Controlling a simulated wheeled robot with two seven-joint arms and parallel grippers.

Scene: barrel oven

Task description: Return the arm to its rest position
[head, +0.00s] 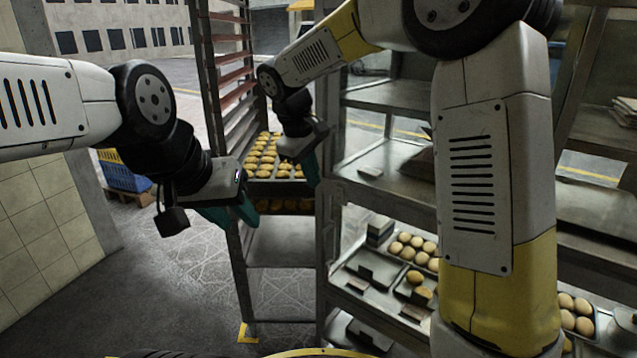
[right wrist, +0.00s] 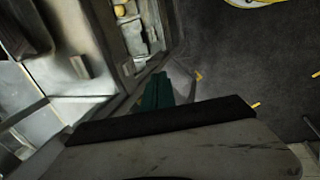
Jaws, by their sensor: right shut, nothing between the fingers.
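My right arm comes in from the upper right of the head view, bent at the elbow. Its gripper (head: 311,170) points down in front of the rack, beside the shelf unit. In the right wrist view the teal fingers (right wrist: 157,90) lie together, shut with nothing between them. My left gripper (head: 240,212) hangs at the left centre of the head view, pointing down and right. Its teal fingertips are partly hidden, and I cannot tell if they are apart. Both grippers appear clear of the trays.
A tall metal rack (head: 243,275) holds a tray of baked pieces (head: 275,158). A metal shelf unit (head: 385,183) on the right carries trays of round buns (head: 413,250) and boxes. A blue crate (head: 124,172) stands on a pallet at left. The floor (head: 150,270) at lower left is open.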

